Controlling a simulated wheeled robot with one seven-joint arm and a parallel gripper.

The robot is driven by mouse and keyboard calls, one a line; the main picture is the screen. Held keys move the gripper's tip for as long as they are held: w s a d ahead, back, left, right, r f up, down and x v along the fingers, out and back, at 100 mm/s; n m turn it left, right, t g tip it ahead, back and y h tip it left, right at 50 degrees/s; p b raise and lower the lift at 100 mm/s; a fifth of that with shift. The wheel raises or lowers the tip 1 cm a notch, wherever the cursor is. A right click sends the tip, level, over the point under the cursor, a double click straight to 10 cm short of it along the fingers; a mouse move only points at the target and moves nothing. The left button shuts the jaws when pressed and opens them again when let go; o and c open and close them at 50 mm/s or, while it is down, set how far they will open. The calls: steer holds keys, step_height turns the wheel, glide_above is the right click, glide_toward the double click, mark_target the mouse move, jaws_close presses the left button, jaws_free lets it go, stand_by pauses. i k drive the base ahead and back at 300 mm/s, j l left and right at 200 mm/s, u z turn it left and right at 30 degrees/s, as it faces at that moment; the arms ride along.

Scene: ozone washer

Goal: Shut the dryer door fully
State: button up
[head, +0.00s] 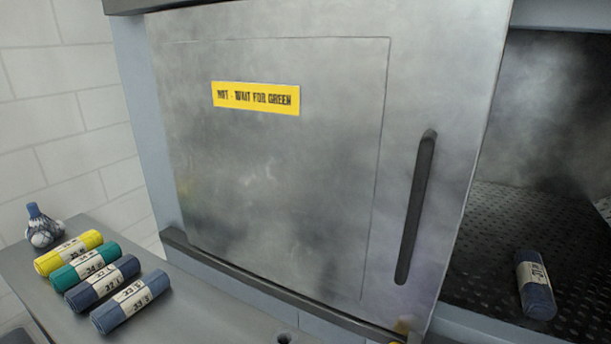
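The dryer door (275,190) is a large grey metal panel with a yellow label (256,98) on it. A dark vertical handle (416,205) is near its right edge. The door is not shut: to the right of that edge, the dark dryer interior (550,110) shows, with a perforated floor. The door hides the left part of the opening. I cannot tell exactly how far it is swung out. My gripper is not in view.
A rolled blue-grey bundle (536,285) lies inside on the perforated floor. On a grey counter (190,312) at lower left are several labelled rolls, including yellow (68,253) and teal (86,266) ones, and a blue-and-white bundle (43,228). A dark ledge (250,283) runs along the door's bottom.

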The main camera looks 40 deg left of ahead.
mark_target(326, 151)
steer(key=i+u, duration=0.15)
steer(key=u, duration=0.3)
steer(key=i+l+u, duration=0.1)
steer(key=u, duration=1.5)
steer(key=i+l, duration=0.05)
